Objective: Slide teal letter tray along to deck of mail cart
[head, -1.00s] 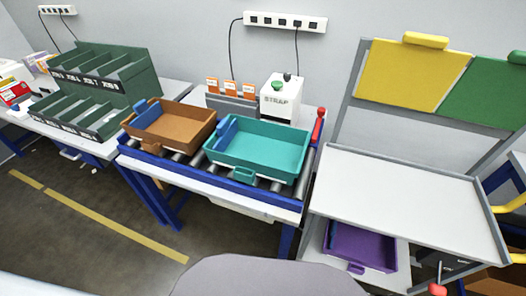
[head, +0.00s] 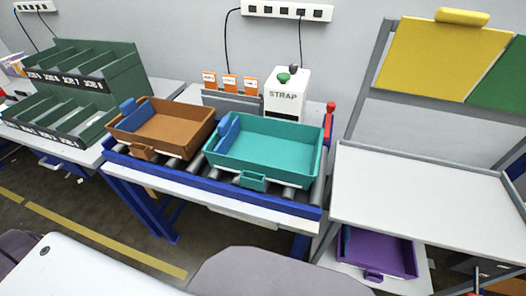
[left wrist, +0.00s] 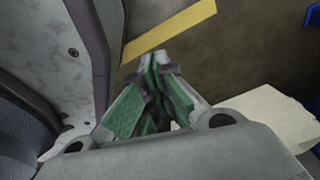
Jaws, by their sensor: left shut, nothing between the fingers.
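The teal letter tray (head: 270,158) sits on the roller conveyor (head: 205,187), its front handle facing me and a blue piece at its left end. The mail cart's deck (head: 425,192) is an empty light grey surface to the right of the conveyor. A red lever (head: 329,120) stands at the conveyor's right end, between tray and cart; I cannot tell its setting. My left gripper (left wrist: 152,62) shows in the left wrist view, fingertips together, empty, above the floor and away from the tray. My right gripper is not in view.
A brown tray (head: 160,134) sits left of the teal one on the rollers. A white STRAP box (head: 285,98) stands behind. A purple tray (head: 378,253) is on the cart's lower shelf. Green sorting racks (head: 95,72) stand far left.

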